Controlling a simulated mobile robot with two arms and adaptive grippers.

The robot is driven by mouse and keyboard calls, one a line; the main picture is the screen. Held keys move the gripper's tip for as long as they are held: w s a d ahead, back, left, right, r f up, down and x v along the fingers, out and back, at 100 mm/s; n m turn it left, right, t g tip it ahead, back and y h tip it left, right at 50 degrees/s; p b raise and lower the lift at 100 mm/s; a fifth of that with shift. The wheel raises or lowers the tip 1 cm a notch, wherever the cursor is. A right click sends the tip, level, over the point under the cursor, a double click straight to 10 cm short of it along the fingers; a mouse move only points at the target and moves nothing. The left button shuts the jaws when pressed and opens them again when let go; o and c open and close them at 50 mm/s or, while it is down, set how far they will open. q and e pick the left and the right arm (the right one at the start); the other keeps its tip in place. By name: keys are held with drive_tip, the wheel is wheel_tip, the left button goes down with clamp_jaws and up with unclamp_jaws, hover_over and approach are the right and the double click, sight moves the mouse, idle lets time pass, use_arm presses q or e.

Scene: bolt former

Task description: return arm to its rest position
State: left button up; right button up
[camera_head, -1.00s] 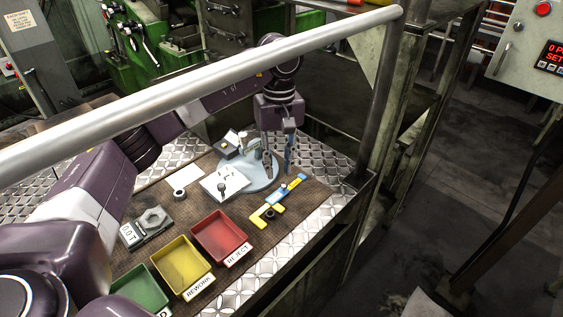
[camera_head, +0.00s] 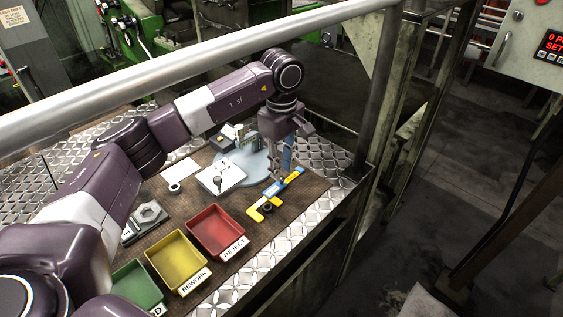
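My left arm (camera_head: 215,105) comes in from the left and reaches over the workbench, bent down at the wrist. My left gripper (camera_head: 282,167) points down above the back right of the mat, near the round light-blue base (camera_head: 250,165) and the blue-and-yellow gauge (camera_head: 284,187). Its fingers partly overlap in this view, so their gap is unclear. No part shows between them. My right gripper is out of view.
Green (camera_head: 135,287), yellow (camera_head: 176,259) and red (camera_head: 215,232) bins stand at the front of the mat.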

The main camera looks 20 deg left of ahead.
sight(282, 178)
use_arm(q)
drive_tip(key=shift+f+b, duration=0.85)
drive_tip(key=shift+f, duration=0.65)
drive_tip(key=shift+c, duration=0.3)
drive_tip(key=shift+c, duration=0.8)
drive_tip(key=shift+s+a, duration=0.2)
drive_tip(key=shift+s, duration=0.45)
drive_tip(key=shift+s+a, duration=0.2)
drive_tip(key=shift+s, duration=0.4)
drive_tip(key=shift+o, duration=1.3)
drive_tip(key=shift+r, duration=0.15)
